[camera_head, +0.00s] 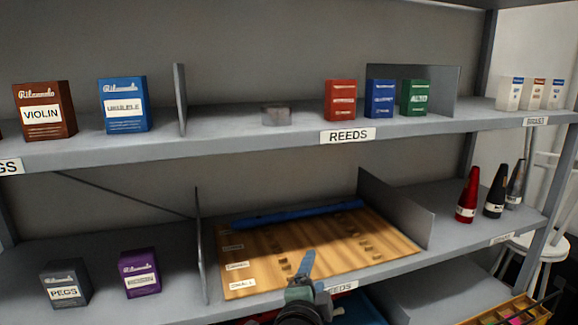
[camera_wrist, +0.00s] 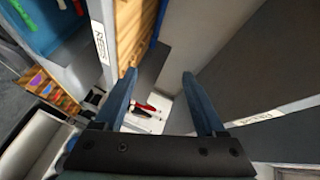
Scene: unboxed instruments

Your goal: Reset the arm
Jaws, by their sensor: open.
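My gripper (camera_head: 305,270) is in front of the lower shelf, by the front edge of a wooden reed board. In the wrist view my gripper (camera_wrist: 160,90) shows two blue fingers spread wide apart with nothing between them. The wooden board (camera_head: 290,240) lies on the lower shelf with small dark reeds in rows, size labels on its left side and a blue bar along its back. Whether a finger touches the board cannot be told.
The upper shelf holds a brown violin box (camera_head: 43,108), a blue box (camera_head: 123,104), and red (camera_head: 340,100), blue and green boxes. Grey dividers (camera_head: 400,208) flank the board. Red (camera_head: 467,195) and black bottles stand right. A white stool (camera_head: 530,250) is beyond the shelf's right end.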

